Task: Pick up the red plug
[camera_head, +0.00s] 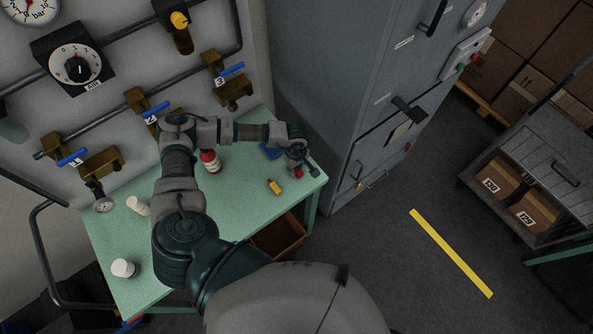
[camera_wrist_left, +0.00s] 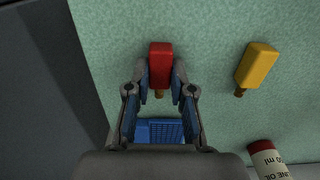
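The red plug (camera_wrist_left: 161,62) is a small block with a tan tip, at the far right end of the green table in the head view (camera_head: 298,176). My left gripper (camera_wrist_left: 160,78) has its fingers close against both sides of the plug. It appears shut on it, with the plug at about table height. In the head view the left gripper (camera_head: 298,168) reaches down over the plug and hides part of it. My right gripper is not in view.
A yellow plug (camera_head: 274,187) lies beside it on the green table (camera_head: 235,215). A grey cabinet (camera_head: 330,100) rises just right of the table.

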